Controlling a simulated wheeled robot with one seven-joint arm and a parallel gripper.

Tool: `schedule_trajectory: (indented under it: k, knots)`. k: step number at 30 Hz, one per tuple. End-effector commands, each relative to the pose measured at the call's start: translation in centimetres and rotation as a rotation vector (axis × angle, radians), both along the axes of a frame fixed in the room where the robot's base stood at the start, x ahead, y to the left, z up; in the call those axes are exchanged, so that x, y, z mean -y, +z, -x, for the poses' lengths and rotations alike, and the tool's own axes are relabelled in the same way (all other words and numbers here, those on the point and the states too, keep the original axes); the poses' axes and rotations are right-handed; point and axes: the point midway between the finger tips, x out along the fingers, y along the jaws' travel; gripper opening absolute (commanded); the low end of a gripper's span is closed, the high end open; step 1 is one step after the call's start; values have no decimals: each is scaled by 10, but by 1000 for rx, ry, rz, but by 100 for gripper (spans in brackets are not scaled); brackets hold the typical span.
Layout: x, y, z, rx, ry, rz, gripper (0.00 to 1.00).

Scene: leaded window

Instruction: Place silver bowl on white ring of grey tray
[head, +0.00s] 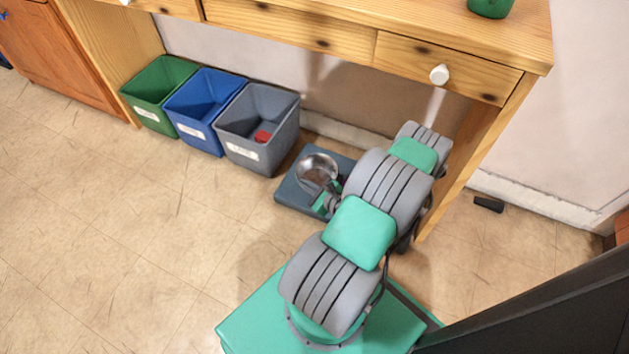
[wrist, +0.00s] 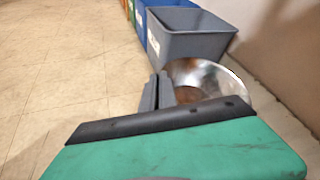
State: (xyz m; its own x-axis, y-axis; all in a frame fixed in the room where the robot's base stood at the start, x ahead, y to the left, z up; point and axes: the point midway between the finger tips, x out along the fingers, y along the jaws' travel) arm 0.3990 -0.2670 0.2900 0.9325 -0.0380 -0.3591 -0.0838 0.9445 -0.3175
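The silver bowl (head: 317,168) is shiny and round, above the dark grey tray (head: 288,194) on the floor under the desk. In the wrist view the bowl (wrist: 212,80) shows its inside, just right of the fingers. My gripper (head: 328,200) is at the bowl's near side. In the wrist view my gripper's fingers (wrist: 157,90) are close together, shut on the bowl's near rim. I cannot tell whether the bowl touches the tray. The tray's white ring does not show; the bowl and my arm cover much of the tray.
Green (head: 158,94), blue (head: 205,110) and grey (head: 257,128) bins stand left of the tray; the grey one holds a red item (head: 262,137). The wooden desk (head: 330,42) overhangs the tray. A black block (head: 489,204) lies at right. The left floor is clear.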

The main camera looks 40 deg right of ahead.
Motion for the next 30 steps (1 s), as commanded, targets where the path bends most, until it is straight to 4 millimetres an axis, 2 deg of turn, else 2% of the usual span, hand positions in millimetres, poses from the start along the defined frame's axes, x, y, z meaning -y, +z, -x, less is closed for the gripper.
schedule_trajectory:
  k: [1,4,6,8,16,18,21,26,30]
  knots:
    - [0,-17,10,2,-26,-3,0]
    - [1,-32,18,5,-51,6,0]
    - [4,-39,15,6,-55,11,0]
    - [10,-46,6,6,-51,12,0]
    - [52,-82,-59,8,-49,14,0]
    - [59,-102,-69,6,-51,9,0]
    - [68,-119,-82,5,-52,8,0]
    - [75,-129,-91,6,-53,8,0]
    - [78,-154,-96,4,-55,5,0]
